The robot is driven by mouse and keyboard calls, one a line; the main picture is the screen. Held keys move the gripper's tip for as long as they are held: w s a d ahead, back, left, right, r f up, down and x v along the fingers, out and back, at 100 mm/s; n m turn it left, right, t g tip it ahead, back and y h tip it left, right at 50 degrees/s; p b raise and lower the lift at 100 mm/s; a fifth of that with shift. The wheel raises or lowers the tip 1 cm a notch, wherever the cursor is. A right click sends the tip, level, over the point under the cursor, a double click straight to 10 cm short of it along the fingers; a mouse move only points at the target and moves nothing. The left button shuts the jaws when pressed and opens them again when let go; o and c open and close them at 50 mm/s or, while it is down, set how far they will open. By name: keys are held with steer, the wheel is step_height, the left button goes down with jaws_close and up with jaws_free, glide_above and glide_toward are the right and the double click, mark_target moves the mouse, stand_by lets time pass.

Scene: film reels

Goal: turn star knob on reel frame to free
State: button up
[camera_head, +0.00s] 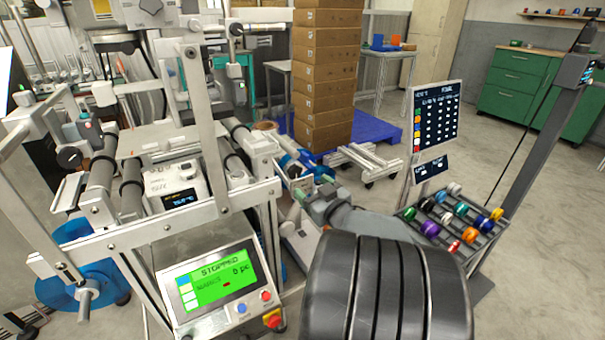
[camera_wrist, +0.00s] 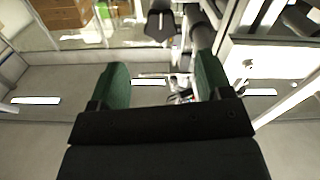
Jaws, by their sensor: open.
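My gripper (camera_head: 311,186) reaches left toward the right side of the reel frame (camera_head: 262,192) in the head view. In the wrist view its two green-padded fingers (camera_wrist: 160,80) stand apart with nothing held between them. A dark, lobed piece (camera_wrist: 160,24) shows beyond the fingertips in the wrist view, apart from them; I cannot tell for sure that it is the star knob. The knob's setting cannot be read.
A control panel (camera_head: 213,280) reading STOPPED stands at the frame's front. A rack of coloured rolls (camera_head: 452,222) and a screen post (camera_head: 436,120) stand at right. Stacked cartons (camera_head: 325,75) rest on a blue pallet (camera_head: 375,130) behind. Open floor lies at far right.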

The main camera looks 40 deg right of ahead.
mark_target(296, 173)
steer(key=shift+s+a+b, duration=0.15)
steer(key=shift+s+b, duration=0.6)
steer(key=shift+b, duration=0.05)
steer(key=shift+s+a+b, duration=0.1)
steer(key=shift+s+b, duration=0.65)
steer(key=shift+b, duration=0.05)
steer(key=w, duration=0.3)
steer(key=w+d, duration=0.1)
steer(key=w, duration=0.6)
steer(key=shift+w+d+f, duration=0.1)
steer(key=shift+w+d, duration=0.05)
steer(key=shift+d, duration=0.05)
steer(key=shift+w+d, duration=0.1)
steer(key=shift+w, duration=0.6)
